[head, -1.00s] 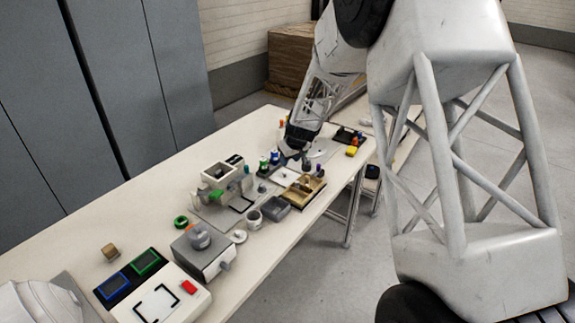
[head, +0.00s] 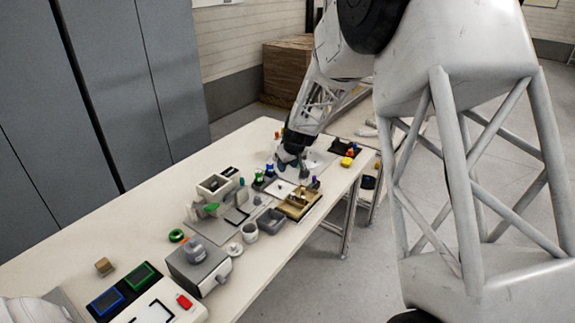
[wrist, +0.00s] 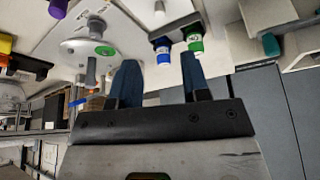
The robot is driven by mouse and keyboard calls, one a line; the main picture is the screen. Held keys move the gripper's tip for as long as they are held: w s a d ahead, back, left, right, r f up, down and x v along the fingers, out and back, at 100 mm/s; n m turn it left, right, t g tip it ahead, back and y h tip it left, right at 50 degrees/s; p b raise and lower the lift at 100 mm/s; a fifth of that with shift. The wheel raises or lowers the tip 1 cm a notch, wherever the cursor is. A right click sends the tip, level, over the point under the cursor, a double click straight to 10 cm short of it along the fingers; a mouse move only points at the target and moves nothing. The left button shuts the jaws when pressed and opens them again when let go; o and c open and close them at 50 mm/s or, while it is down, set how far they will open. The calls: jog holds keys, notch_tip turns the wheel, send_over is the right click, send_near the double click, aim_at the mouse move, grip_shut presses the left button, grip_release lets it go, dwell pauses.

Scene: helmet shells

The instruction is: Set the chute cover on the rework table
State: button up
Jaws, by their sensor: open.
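I cannot tell for certain which piece is the chute cover. A small green piece (head: 211,208) sits at the front of a white open box (head: 214,186) on the long white table. My gripper (head: 290,160) is over the far part of this table, beyond the blue and green bottles; its fingertips are hard to see there. In the wrist view my gripper (wrist: 161,70) has its dark fingers apart with nothing held between them. A blue-labelled bottle (wrist: 163,50) and a green-labelled bottle (wrist: 194,42) show past the fingertips. A second pale table (head: 352,117) stands behind; I cannot tell whether it is the rework table.
A pale disc with a green spot (wrist: 90,48) and a grey post (wrist: 90,73) are near the fingers. A tan tray (head: 297,203), grey bin (head: 270,222) and grey machine (head: 197,268) crowd the near edge. The table's left side is mostly clear.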

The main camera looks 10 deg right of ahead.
jog(key=s+r+m, duration=0.1)
jog(key=s+r, duration=0.7)
jog(key=s, duration=0.4)
jog(key=s+r+m, duration=0.1)
jog(key=s+r, duration=0.7)
jog(key=s, duration=0.4)
jog(key=s+d+r+m+h, duration=0.1)
jog(key=s, duration=1.3)
jog(key=s+d+r+m+g+h, duration=0.1)
jog(key=s+m, duration=0.1)
jog(key=s, duration=1.2)
jog(key=shift+d+r+g, duration=0.2)
jog(key=shift+d+g, duration=0.1)
